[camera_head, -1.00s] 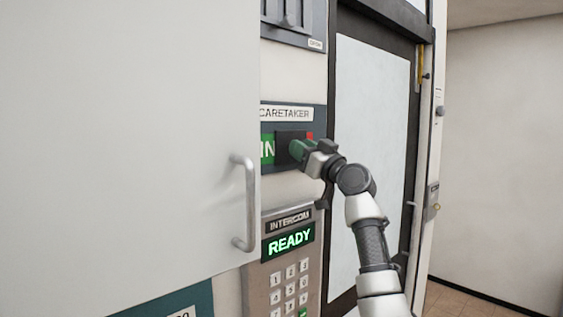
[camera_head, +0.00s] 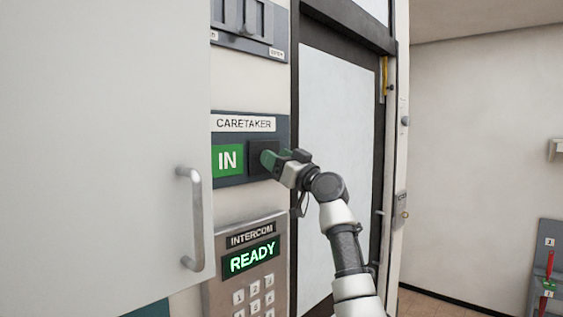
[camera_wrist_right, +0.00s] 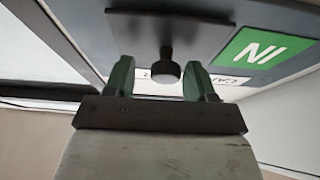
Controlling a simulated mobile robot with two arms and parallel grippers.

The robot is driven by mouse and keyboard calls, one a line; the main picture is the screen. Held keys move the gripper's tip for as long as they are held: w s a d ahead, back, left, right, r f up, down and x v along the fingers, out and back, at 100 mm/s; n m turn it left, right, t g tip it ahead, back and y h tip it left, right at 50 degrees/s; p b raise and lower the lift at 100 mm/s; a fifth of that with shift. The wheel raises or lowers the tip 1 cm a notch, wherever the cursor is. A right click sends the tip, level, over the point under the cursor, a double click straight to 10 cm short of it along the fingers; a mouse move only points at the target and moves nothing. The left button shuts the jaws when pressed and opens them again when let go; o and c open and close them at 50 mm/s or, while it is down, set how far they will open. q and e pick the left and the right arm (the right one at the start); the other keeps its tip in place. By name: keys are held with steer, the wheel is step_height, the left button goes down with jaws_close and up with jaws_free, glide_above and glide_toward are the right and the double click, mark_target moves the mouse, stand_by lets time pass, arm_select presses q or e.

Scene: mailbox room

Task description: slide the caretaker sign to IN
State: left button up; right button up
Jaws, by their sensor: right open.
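The caretaker sign (camera_head: 228,160) shows a green panel with a white IN, fully uncovered in the head view. A dark sliding cover (camera_head: 254,147) sits just right of it, and no red shows. My right gripper (camera_head: 270,159) is in front of the cover. In the right wrist view, its two green fingers (camera_wrist_right: 160,80) are open on either side of a black round knob (camera_wrist_right: 166,72) on the dark cover (camera_wrist_right: 185,28). Whether a finger touches the knob is unclear. The IN panel (camera_wrist_right: 262,48) appears upside down there. My left gripper is not in view.
A large pale door panel with a handle (camera_head: 195,222) stands close at left. Below the sign is an intercom (camera_head: 250,258) reading READY. A glazed door (camera_head: 335,120) is to the right. A board with red-handled items (camera_head: 548,270) is at far right.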

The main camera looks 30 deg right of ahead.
steer(key=b+v, duration=0.6)
steer(key=v, duration=0.4)
steer(key=shift+s+d+f, duration=0.15)
steer(key=shift+s+f, duration=0.05)
steer(key=shift+s, duration=0.1)
